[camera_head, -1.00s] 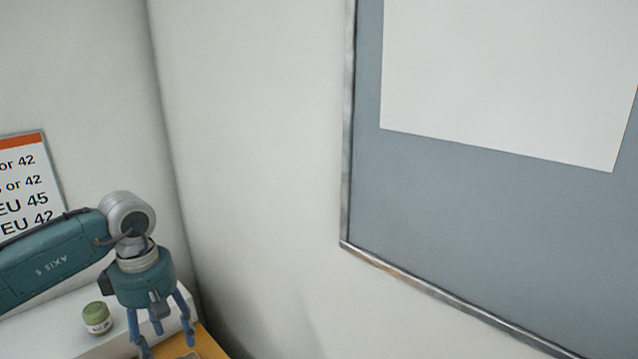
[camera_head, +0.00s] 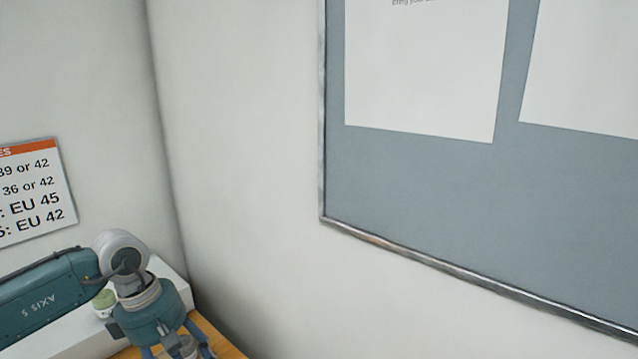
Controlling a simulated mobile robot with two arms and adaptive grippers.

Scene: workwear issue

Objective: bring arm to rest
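My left arm comes in from the left at the lower left of the head view. Its gripper (camera_head: 178,350) points down at the bottom edge, over the orange-yellow surface. Its blue fingers stand apart, with their tips cut off by the frame. I see no held object between the visible parts of the fingers. My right gripper is not in view.
A white ledge (camera_head: 70,335) with a green-lidded jar (camera_head: 104,303), partly hidden by my arm, stands along the left wall. An orange-yellow surface (camera_head: 222,346) lies below. A size sign (camera_head: 35,190) and a grey framed board (camera_head: 430,185) with white sheets hang on the walls.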

